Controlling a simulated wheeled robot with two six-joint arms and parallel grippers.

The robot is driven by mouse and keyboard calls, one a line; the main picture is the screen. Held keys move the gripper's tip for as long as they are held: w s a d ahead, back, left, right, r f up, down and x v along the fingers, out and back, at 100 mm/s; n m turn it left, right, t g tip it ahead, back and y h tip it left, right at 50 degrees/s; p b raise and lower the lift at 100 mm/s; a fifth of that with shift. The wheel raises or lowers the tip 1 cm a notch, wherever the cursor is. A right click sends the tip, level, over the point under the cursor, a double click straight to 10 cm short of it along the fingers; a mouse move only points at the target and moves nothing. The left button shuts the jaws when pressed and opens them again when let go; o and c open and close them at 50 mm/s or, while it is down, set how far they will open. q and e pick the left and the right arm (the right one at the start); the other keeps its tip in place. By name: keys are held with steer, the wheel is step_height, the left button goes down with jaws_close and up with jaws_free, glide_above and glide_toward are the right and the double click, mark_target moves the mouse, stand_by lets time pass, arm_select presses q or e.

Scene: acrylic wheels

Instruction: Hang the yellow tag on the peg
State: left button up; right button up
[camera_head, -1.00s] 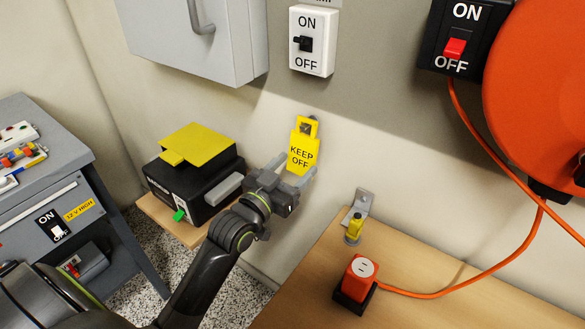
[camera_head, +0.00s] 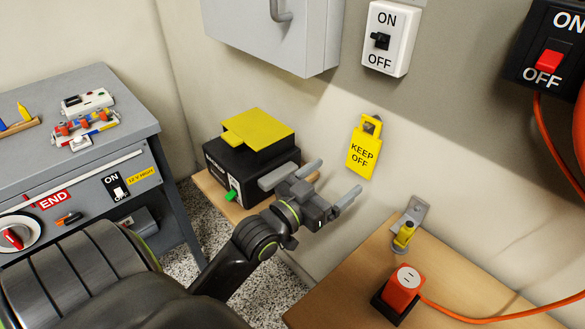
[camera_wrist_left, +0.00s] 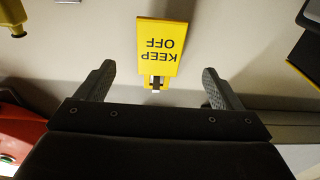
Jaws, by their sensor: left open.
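The yellow tag (camera_head: 363,153), lettered KEEP OFF, hangs on the wall at a small peg (camera_head: 373,124) that shows through the hole at its top. The tag also shows upside down in the left wrist view (camera_wrist_left: 161,45), ahead of the fingers and apart from them. My left gripper (camera_head: 336,180) is open and empty, in front of the wall and below left of the tag. Its two fingers are spread wide in the left wrist view (camera_wrist_left: 160,82). My right gripper is not in view.
A black box with a yellow top (camera_head: 257,133) stands on a wooden shelf left of my gripper. A white ON/OFF switch (camera_head: 386,38) and a grey cabinet (camera_head: 275,35) are above. A wooden table (camera_head: 345,270) with an orange plug (camera_head: 404,285) and a metal bracket (camera_head: 411,218) is at lower right.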

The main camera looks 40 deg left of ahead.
arm_select(q)
steer(key=s+a+f, duration=0.1)
steer(key=s, duration=1)
steer(key=shift+s+a, duration=0.3)
steer(key=shift+a, duration=0.05)
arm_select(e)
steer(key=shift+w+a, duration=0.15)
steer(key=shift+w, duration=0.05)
